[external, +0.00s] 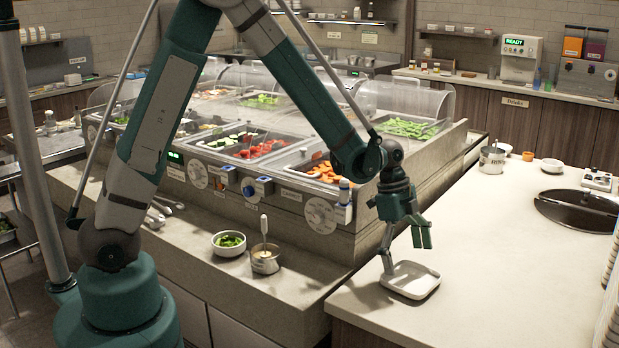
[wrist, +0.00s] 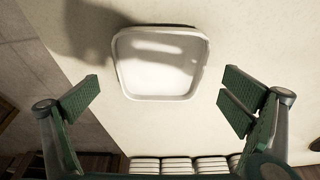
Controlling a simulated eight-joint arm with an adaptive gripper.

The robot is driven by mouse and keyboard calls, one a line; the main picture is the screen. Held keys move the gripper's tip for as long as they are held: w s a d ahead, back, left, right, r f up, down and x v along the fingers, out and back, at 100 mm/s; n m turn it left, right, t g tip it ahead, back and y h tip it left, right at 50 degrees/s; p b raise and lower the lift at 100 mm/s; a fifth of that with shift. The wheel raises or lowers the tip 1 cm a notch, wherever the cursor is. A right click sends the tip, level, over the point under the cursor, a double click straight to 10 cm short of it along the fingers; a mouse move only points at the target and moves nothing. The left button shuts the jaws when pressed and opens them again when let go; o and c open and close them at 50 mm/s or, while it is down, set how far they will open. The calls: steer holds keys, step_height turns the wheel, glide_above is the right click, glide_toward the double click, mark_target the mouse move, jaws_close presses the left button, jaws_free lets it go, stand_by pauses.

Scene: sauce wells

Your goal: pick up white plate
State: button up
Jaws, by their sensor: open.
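The white plate (external: 411,280) is a square dish with rounded corners and a raised rim. It lies flat on the pale counter near its front left edge in the external view. In the wrist view the plate (wrist: 161,62) is fully visible at upper centre and empty. My gripper (external: 405,245) is above the plate, with one finger reaching down close to its far left rim. In the wrist view my gripper (wrist: 160,98) is open, its two fingers wide apart on either side of the plate's near edge. Whether a finger touches the plate is unclear.
The counter (external: 500,270) around the plate is clear. The salad bar (external: 270,190) with its clear guards stands to the left. A sink (external: 580,209) is set in the counter at right. Stacked white dishes (external: 612,262) stand at the right edge.

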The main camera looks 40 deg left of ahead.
mark_target(411, 284)
steer(key=shift+b+x, duration=0.3)
steer(key=shift+x, duration=1.85)
steer(key=shift+f+b, duration=0.25)
steer(key=shift+b, duration=0.1)
steer(key=c, duration=0.9)
